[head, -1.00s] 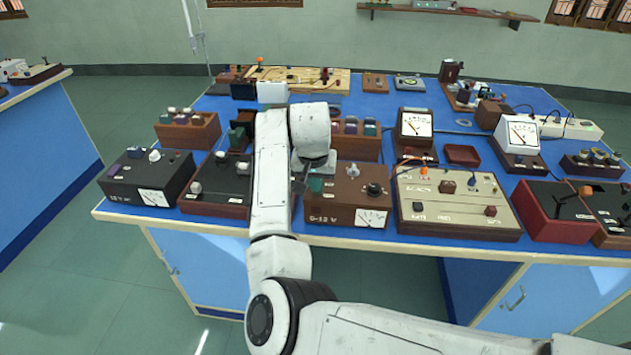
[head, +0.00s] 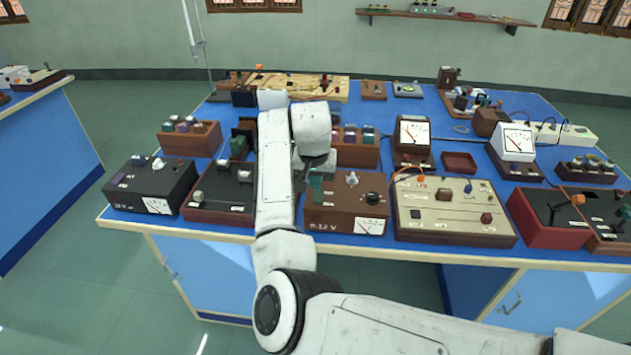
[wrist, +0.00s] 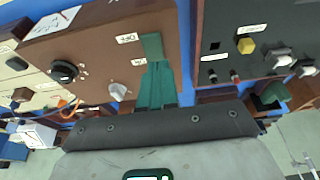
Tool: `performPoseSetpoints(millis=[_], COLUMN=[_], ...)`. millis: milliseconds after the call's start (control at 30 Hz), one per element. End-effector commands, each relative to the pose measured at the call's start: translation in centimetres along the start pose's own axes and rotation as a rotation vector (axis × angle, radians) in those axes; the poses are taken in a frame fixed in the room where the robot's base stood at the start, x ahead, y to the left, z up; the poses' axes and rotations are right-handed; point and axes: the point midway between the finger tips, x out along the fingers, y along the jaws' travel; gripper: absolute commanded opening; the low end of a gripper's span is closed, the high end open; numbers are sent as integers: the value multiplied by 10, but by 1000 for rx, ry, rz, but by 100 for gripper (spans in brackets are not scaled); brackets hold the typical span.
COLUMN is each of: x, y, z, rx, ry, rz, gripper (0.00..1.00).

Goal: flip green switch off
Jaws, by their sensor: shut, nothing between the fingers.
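The green switch (head: 316,183) stands at the left end of the top of a brown power supply box (head: 338,214) marked 12 V, near the bench's front edge. In the wrist view the green switch (wrist: 160,82) shows as a long green lever just ahead of my gripper (wrist: 158,118). In the head view my gripper (head: 302,183) is low beside the switch, on its left, partly hidden by my white arm. My gripper is shut and empty. I cannot tell whether it touches the lever.
A black box with a red-brown base (head: 222,190) stands left of the brown box, with a narrow gap between. A beige panel (head: 452,210) stands to the right. The brown box also bears a white knob (head: 352,179) and a black knob (head: 374,198). More instruments crowd the bench behind.

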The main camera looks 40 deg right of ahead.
Motion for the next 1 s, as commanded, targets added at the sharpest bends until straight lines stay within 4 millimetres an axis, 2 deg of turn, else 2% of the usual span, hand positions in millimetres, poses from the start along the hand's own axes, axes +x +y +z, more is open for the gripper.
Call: performPoseSetpoints(millis=[33,133,200,400,600,767,1000], x=[-13,-25,-32,-75,-104,-115,-117], y=[1,3,2,1,2,2,2], z=[-5,-11,-7,2,9,11,11], rx=[0,1,1,1,0,0,0], ry=[0,-1,4,3,1,0,-1], rz=[1,2,1,-1,1,0,1], gripper=[0,0,0,0,0,0,0])
